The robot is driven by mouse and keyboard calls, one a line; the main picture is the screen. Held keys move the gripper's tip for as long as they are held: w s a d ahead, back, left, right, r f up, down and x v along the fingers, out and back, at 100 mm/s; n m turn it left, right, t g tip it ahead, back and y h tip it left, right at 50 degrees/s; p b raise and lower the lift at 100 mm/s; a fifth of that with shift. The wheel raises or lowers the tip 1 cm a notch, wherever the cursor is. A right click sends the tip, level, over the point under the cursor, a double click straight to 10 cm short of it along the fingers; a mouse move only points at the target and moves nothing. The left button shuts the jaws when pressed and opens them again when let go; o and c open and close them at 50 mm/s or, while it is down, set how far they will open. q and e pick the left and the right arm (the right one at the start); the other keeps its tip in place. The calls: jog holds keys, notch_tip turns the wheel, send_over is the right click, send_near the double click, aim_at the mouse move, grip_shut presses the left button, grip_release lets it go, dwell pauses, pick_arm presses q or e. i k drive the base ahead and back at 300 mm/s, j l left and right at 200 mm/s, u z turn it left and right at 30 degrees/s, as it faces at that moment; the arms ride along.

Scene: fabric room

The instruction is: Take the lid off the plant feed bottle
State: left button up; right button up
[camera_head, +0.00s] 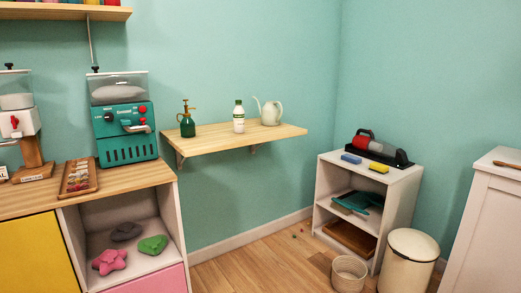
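The plant feed bottle (239,119) is a small white bottle with a green label, standing upright on a wooden wall shelf (209,142). Its lid (238,103) is on top and looks green, though it is small at this distance. Neither of my grippers shows in the head view, so nothing of mine touches the bottle.
A green sprayer (187,125) stands left of the bottle and a pale watering can (270,112) right of it. A teal machine (124,133) stands on the cabinet at left. A white shelf unit (403,200), bin (408,262) and basket (348,274) are at right. Floor below the shelf is mostly clear.

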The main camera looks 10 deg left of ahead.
aim_at(239, 112)
jog(key=i, duration=1.75)
